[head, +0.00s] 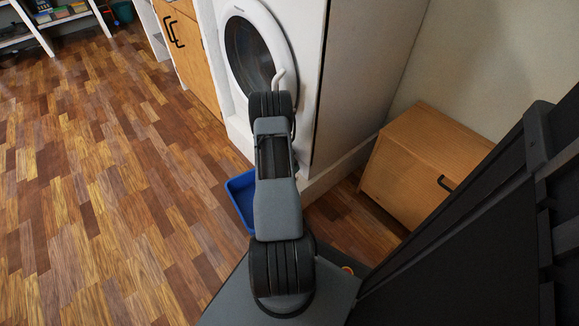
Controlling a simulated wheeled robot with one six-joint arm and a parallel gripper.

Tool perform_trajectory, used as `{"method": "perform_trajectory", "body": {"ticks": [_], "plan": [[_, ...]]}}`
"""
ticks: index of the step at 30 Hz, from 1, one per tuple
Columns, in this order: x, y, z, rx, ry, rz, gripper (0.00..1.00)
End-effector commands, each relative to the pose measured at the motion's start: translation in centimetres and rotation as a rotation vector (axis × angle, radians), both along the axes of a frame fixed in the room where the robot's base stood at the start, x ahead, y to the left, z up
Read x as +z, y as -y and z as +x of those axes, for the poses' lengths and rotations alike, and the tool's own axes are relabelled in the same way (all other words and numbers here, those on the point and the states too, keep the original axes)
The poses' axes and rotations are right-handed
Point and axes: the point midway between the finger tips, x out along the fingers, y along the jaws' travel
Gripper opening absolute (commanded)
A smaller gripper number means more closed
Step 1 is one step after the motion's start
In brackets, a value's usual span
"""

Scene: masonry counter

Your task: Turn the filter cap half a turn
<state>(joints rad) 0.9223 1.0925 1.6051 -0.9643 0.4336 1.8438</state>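A white washing machine (301,24) stands at the top centre on a pale plinth, its round door (246,52) closed as far as I can see. The filter cap is not visible; my arm covers part of the machine's lower front. A blue tray (241,203) lies on the floor below the machine, partly covered by my arm. My arm reaches from the bottom centre up towards the machine. My gripper is hidden beyond the arm, so its opening and any contact do not show.
A low wooden cabinet (428,146) with a black handle stands right of the machine. A wooden-fronted cabinet (195,55) stands left of it. White shelves (40,32) are at the far upper left. The wooden floor (110,200) on the left is clear.

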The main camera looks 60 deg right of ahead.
Motion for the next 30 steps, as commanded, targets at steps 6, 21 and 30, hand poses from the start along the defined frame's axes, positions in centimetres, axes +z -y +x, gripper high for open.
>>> {"method": "perform_trajectory", "body": {"ticks": [6,21,30], "plan": [[-0.28,0.09,-0.08,0.001,0.000,0.000,0.68],[-0.24,0.08,-0.07,0.000,-0.001,0.000,0.34],[-0.25,0.08,-0.02,-0.001,-0.007,0.002,0.19]]}}
